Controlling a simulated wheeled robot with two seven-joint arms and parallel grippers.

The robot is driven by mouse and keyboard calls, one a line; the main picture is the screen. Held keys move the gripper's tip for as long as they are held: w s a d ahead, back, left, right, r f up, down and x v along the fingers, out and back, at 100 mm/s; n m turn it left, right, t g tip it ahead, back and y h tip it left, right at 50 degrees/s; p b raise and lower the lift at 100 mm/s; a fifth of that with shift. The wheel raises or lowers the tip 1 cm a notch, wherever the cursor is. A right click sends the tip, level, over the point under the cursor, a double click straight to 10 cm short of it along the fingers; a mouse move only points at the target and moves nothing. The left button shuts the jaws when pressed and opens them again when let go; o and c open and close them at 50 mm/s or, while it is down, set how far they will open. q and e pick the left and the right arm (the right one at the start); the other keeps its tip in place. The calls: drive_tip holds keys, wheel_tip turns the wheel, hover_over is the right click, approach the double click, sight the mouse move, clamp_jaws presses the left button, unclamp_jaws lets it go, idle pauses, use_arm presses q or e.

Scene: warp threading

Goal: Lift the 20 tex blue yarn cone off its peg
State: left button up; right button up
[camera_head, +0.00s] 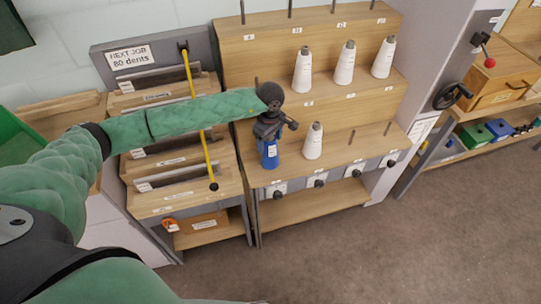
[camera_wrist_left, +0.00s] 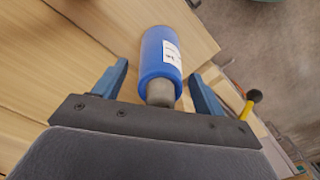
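The blue yarn cone (camera_head: 268,152) stands at the left end of the lowest shelf of the wooden peg rack, with a white label on its side. My left gripper (camera_head: 270,128) is right above it, pointing down. In the left wrist view the blue cone (camera_wrist_left: 162,58) lies between the two blue fingers of the left gripper (camera_wrist_left: 162,85), with a gap on both sides. Its grey tip points toward the gripper's palm. The peg under the cone is hidden, and the label print is too small to read. My right gripper is not in view.
A white cone (camera_head: 314,141) stands close to the right of the blue one. Several more white cones stand on the middle shelf, including one at its left (camera_head: 303,70). A yellow rod (camera_head: 197,115) crosses the rack on the left. Bare pegs stand at the lower shelf's right.

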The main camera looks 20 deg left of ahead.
use_arm(q)
drive_tip(key=c, duration=0.8)
wheel_tip(320, 180, up, 11)
drive_tip(key=p, duration=0.1)
drive_tip(key=shift+p, duration=0.4)
idle(0.6)
